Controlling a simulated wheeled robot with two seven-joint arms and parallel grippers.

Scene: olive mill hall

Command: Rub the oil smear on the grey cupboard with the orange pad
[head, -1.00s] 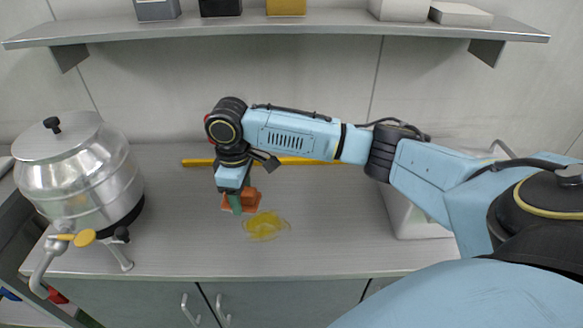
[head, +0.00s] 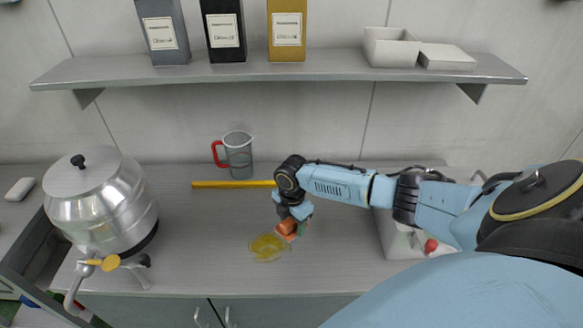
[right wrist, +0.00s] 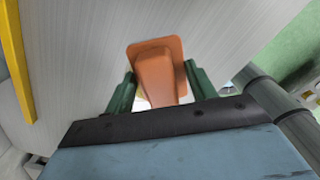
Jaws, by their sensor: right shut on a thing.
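The grey cupboard's top (head: 190,240) is a wide flat surface under a shelf. A yellow oil smear (head: 267,247) lies on it near the front edge. My right gripper (head: 293,226) has green fingers and is shut on the orange pad (head: 287,227). The pad is just behind and to the right of the smear, low over the top; I cannot tell whether it touches. In the right wrist view the pad (right wrist: 172,52) shows its flat plate and its handle between the fingers (right wrist: 160,88). My left gripper is out of view.
A steel urn (head: 100,205) with a tap stands at the left. A grey jug (head: 238,158) with a red handle and a yellow bar (head: 230,184) are at the back. A white container (head: 395,238) stands at the right, under my arm. The shelf (head: 220,72) holds boxes.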

